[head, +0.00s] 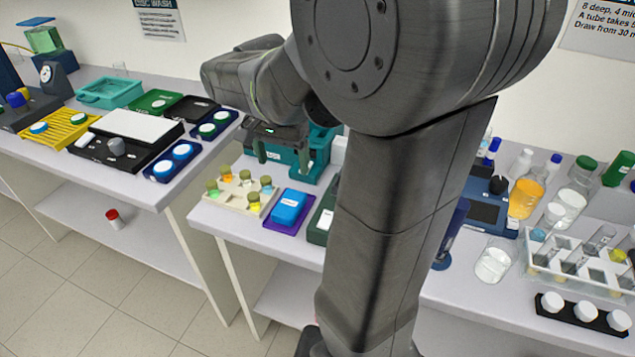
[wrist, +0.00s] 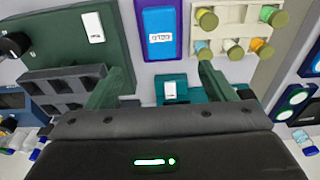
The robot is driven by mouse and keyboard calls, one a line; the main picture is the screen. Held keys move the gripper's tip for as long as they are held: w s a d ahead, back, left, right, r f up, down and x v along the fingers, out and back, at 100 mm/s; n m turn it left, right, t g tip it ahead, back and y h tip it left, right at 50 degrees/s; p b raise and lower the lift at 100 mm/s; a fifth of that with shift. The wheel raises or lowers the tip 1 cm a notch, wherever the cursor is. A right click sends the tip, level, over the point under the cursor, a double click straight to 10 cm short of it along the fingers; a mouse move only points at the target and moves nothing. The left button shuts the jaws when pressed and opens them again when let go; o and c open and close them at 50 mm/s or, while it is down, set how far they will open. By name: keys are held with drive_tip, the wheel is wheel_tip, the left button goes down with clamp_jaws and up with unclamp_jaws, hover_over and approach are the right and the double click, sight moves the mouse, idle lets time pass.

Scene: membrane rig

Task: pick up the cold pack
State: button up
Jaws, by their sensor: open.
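The cold pack (head: 289,206) is a blue block with a white label, lying on a purple tray (head: 269,224) on the bench. In the wrist view the cold pack (wrist: 161,32) is at the top middle, beyond my fingertips, on the purple tray (wrist: 142,53). My gripper (head: 284,160) is open and empty above the back of the bench, behind the pack. In the wrist view its two green fingers (wrist: 158,80) are spread apart, with a teal box below and between them.
A beige rack of capped vials (head: 240,192) stands just left of the pack. The teal box (head: 322,150) stands behind. A gap separates this bench from the left bench. My arm hides part of the bench.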

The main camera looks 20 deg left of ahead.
sight(289, 203)
drive_tip(key=f, duration=0.4)
drive_tip(key=w+f, duration=0.1)
drive_tip(key=f, duration=0.8)
drive_tip(key=shift+w+f, duration=0.25)
drive_tip(key=shift+f, duration=0.05)
drive_tip(key=shift+c, duration=0.3)
drive_tip(key=c, duration=1.1)
